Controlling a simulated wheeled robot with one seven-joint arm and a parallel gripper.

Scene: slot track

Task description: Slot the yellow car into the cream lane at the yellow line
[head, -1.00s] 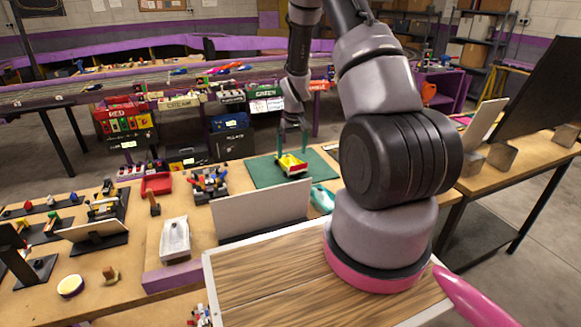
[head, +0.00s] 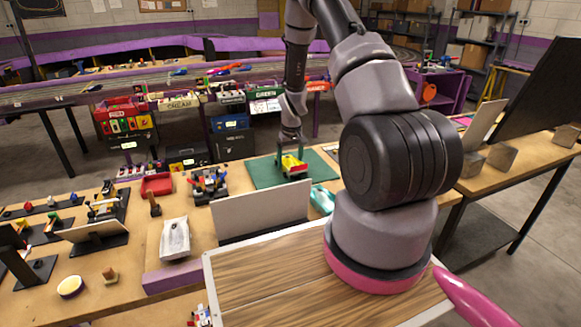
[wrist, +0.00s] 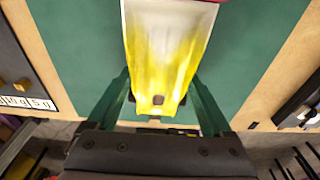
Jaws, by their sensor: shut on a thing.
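The yellow car (head: 293,165) is on or just above a green mat (head: 262,177) on the workbench; whether it touches the mat is unclear. My gripper (head: 291,158) is down over the car and shut on it. In the wrist view the yellow and white car (wrist: 168,60) sits between the two green fingers of my gripper (wrist: 160,100). A bit of red shows at its far end. A cream sign (head: 180,102) hangs at the track's near edge, left of a green sign (head: 265,93). I cannot make out a yellow line there.
The long track (head: 130,90) runs behind the bench with several cars on it. A white upright panel (head: 262,210) stands in front of the mat. A teal object (head: 322,199) and a red tray (head: 157,184) lie nearby. Bare mat surrounds the car.

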